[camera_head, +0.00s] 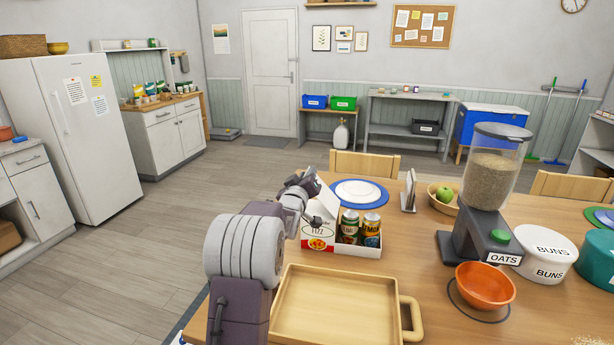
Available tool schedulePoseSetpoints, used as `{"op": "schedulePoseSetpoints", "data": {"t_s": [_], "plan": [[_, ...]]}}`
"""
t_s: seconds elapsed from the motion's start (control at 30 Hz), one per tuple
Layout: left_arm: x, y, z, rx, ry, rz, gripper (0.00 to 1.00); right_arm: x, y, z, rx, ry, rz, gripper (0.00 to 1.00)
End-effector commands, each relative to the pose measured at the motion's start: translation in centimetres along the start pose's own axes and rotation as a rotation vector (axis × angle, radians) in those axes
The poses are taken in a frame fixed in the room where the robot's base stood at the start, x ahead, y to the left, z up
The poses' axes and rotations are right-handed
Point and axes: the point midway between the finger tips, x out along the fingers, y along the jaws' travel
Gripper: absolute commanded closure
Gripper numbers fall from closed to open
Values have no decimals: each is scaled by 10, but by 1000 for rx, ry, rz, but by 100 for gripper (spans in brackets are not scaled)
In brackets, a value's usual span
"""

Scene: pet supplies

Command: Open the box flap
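A white and red carton box (318,244) with lettering and fruit pictures on its front stands on the table behind the wooden tray. Two cans, a green one (348,227) and a dark one with an orange label (371,230), show in its open right part. A pale flap (324,204) stands raised at the box's left part. My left gripper (306,183) is at the upper edge of this flap, partly hidden by its own wrist. I cannot tell whether its fingers touch or grip the flap. My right gripper is out of view.
An empty wooden tray (411,311) lies in front of the box. A blue-rimmed plate (380,192) and a small stand (409,191) are behind it. The oats dispenser (480,230), orange bowl (486,286) and bun tin (548,256) stand to the right.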

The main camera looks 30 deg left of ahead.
Motion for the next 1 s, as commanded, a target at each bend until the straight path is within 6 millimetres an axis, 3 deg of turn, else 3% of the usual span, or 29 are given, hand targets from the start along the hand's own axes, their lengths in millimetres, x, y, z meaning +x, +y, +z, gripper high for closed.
{"op": "schedulePoseSetpoints", "data": {"t_s": [0.37, 0.73, 1.0], "plan": [[-5, 1, -1, -1, 4, 3, 75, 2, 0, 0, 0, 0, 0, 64], [-71, 0, 0, -1, 4, 1, 75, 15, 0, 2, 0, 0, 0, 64], [-91, 0, 0, -1, 2, 1, 75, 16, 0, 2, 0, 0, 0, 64]]}}
